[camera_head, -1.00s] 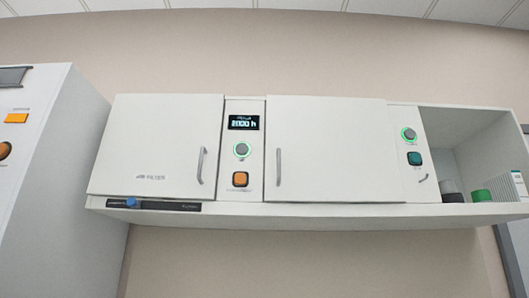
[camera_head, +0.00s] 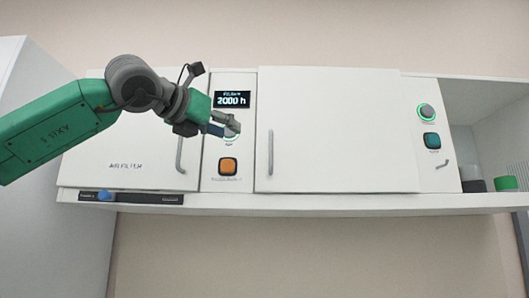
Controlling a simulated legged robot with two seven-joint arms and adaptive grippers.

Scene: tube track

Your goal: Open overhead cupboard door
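The overhead cupboard has a left door (camera_head: 120,163) marked AIR FILTER and a middle door (camera_head: 340,130). Both look closed. The left door's upright handle (camera_head: 180,155) is near its right edge, partly behind my arm. The middle door's handle (camera_head: 270,152) is near its left edge and clear. My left gripper (camera_head: 236,124) is in front of the panel between the doors, over the round green-ringed button (camera_head: 232,136), which it partly covers. The fingers are small and overlap, so I cannot tell their opening or whether they touch the button. My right gripper is not in view.
A display (camera_head: 232,99) reading 2000 h is above the button, and an orange button (camera_head: 228,166) is below it. A right panel holds a green-ringed button (camera_head: 426,112) and a teal button (camera_head: 431,141). An open shelf at right holds a green-capped item (camera_head: 505,183).

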